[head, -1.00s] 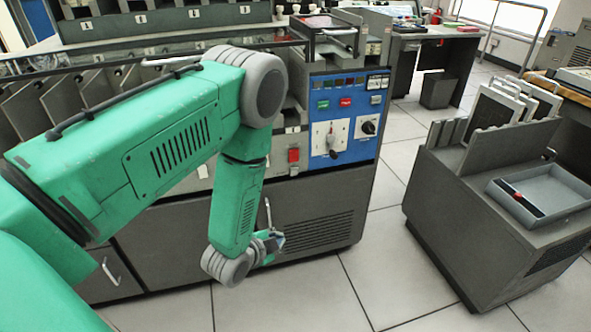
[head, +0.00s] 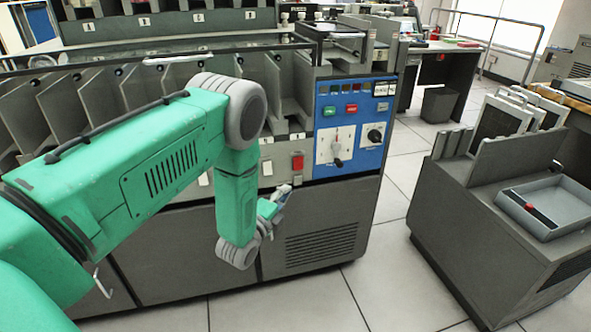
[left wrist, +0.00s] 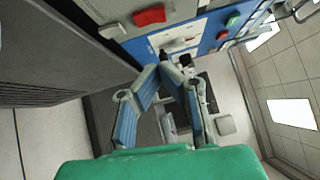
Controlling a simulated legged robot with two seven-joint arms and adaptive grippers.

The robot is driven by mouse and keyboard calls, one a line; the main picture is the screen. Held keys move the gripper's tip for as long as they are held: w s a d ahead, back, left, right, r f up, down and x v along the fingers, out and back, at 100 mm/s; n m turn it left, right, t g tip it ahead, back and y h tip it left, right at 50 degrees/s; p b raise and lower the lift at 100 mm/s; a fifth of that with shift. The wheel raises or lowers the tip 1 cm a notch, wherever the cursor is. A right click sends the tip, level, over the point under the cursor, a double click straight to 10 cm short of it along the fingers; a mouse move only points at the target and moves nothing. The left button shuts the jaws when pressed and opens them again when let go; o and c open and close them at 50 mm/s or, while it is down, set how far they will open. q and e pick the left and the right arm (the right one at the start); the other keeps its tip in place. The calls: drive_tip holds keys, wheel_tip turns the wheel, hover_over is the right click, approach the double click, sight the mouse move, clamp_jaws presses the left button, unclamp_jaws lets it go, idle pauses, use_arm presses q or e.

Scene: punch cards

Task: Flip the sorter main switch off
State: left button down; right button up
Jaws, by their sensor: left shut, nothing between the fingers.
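The sorter's blue control panel (head: 352,120) faces me at the centre. It has a white plate with a lever switch (head: 336,147), a black knob on another white plate (head: 374,135), and green and red buttons. A red rocker switch (head: 298,162) sits on the grey strip to the left. I cannot read which is labelled main. My left gripper (head: 284,190) is below the red rocker, its fingers pointing up and right, apart from the controls. In the left wrist view its fingertips (left wrist: 160,68) meet with nothing between them, below the red rocker (left wrist: 150,15). My right gripper is not visible.
Sorter pockets (head: 90,100) run along the left. A grey cart (head: 470,215) with a tray stands at the right. A vented lower cabinet (head: 325,235) is under the panel. The tiled floor (head: 385,265) between sorter and cart is clear.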

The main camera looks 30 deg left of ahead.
sight(300, 161)
use_arm(q)
drive_tip(key=w+b, duration=0.1)
drive_tip(key=w, duration=0.2)
drive_tip(key=w+a+r+b, duration=0.1)
drive_tip(key=w, duration=0.2)
drive_tip(key=w+a+b, duration=0.1)
drive_tip(key=w, duration=0.2)
drive_tip(key=shift+w+a+r, duration=0.15)
drive_tip(key=shift+w, duration=0.25)
drive_tip(key=shift+w+a, duration=0.2)
drive_tip(key=shift+a, duration=0.35)
drive_tip(key=shift+d, duration=0.1)
drive_tip(key=shift+d+r, duration=0.1)
drive_tip(key=shift+d, duration=0.05)
drive_tip(key=shift+w+r, duration=0.15)
drive_tip(key=shift+w, duration=0.1)
drive_tip(key=shift+a, duration=0.2)
drive_tip(key=shift+s, duration=0.1)
